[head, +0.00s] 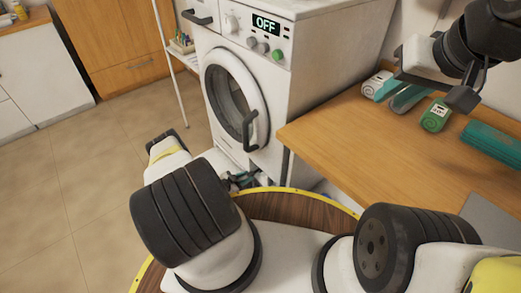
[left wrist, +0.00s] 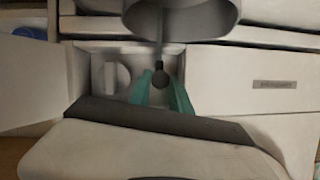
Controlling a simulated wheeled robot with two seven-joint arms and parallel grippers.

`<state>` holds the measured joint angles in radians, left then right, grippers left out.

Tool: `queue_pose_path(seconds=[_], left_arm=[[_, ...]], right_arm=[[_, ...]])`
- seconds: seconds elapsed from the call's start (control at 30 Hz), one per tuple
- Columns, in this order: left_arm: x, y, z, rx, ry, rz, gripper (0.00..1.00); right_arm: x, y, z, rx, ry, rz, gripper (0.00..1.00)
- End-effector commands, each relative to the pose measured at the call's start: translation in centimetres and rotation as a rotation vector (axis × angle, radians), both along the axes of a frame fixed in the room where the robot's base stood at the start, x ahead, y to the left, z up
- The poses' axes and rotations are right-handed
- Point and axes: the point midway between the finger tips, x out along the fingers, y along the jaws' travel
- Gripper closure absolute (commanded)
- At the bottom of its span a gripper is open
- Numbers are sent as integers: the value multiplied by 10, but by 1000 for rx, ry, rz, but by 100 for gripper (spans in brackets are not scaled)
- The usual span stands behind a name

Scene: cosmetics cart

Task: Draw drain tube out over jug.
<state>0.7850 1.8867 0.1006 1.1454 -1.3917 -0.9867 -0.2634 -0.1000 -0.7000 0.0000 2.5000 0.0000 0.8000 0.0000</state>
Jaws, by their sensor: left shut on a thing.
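My left gripper (head: 238,180) reaches down to the lower front of the white washing machine (head: 303,75), mostly hidden behind my arm. In the left wrist view, the teal fingers of my left gripper (left wrist: 164,92) are shut around a small dark round end of the drain tube (left wrist: 160,78). It sits in front of an open recess with a round white knob (left wrist: 116,77) beside it. A flap (left wrist: 30,85) stands open at the left. My right gripper (head: 437,86) is open and empty above the desk. I cannot make out the jug in either view.
The machine door with its dark handle (head: 254,130) is above the recess. A wooden desk (head: 340,130) at the right bears a green item (head: 435,117) and a teal box (head: 492,143). A grey rounded shape (left wrist: 185,18) overhangs the wrist view. Tiled floor at left is clear.

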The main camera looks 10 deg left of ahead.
Motion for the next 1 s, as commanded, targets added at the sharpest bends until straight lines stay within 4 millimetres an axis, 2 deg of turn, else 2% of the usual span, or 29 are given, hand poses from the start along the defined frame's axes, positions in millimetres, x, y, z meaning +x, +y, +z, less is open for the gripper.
queue_pose_path(seconds=[0.1,0.23,0.37,0.63,0.67,0.77,1.0], left_arm=[[-26,22,0,0,1,2,100],[-45,36,0,0,1,2,100],[-54,42,0,-1,0,1,100],[-54,42,0,-1,-1,0,100],[-54,42,0,-1,-1,0,74],[-54,42,0,0,0,0,54],[-54,42,0,0,0,0,53]], right_arm=[[0,0,0,0,0,0,75],[0,0,0,0,0,0,75],[0,0,0,0,0,0,75],[0,0,0,0,0,0,75],[0,0,0,0,0,0,75],[0,0,0,0,0,0,75],[0,0,0,0,0,0,75]])
